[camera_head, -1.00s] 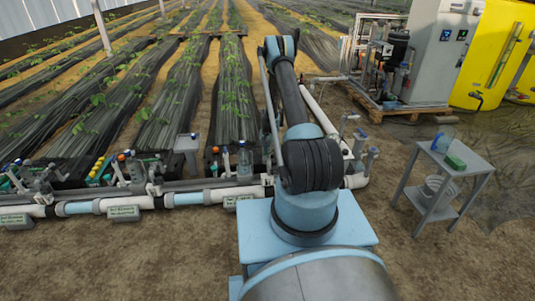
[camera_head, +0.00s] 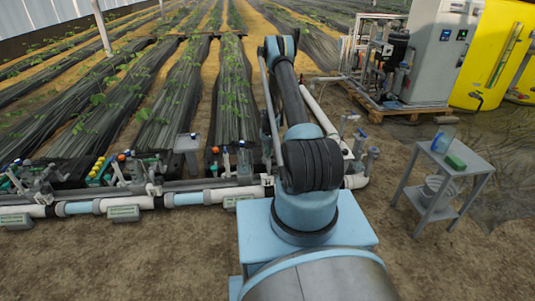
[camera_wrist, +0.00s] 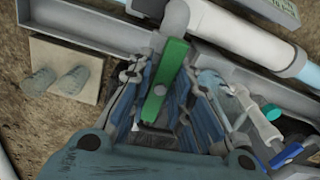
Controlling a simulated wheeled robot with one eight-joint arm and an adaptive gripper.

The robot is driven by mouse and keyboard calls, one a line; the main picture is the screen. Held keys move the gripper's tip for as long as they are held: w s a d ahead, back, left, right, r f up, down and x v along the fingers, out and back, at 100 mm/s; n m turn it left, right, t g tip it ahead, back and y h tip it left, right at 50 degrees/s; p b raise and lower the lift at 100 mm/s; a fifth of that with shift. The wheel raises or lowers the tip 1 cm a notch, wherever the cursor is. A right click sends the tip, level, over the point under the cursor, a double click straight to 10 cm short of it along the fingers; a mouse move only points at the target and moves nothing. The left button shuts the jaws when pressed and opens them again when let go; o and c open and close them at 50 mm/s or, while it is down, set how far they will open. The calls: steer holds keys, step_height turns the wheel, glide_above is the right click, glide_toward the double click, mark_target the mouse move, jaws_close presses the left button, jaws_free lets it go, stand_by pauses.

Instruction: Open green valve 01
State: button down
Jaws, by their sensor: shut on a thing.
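In the wrist view, a flat green valve handle (camera_wrist: 165,80) with a round bolt lies lengthwise between the fingers of my gripper (camera_wrist: 166,88). The fingers, with blue inner pads, stand on both sides of the handle and are shut on it. The handle's upper end is by a grey elbow fitting; its lower end goes toward the gripper's palm. No readable number shows on it. In the head view, my own arm hides the gripper and this handle.
A white pipe (camera_wrist: 235,30) and grey channel run close to the handle. A blue-handled valve (camera_wrist: 288,153) stands at lower right. In the head view, pipework with several valves runs left, and a grey side table (camera_head: 443,160) stands right. Bare soil lies in front.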

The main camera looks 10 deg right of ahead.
steer(key=c, duration=1.4)
jaws_free()
steer(key=shift+r, duration=5)
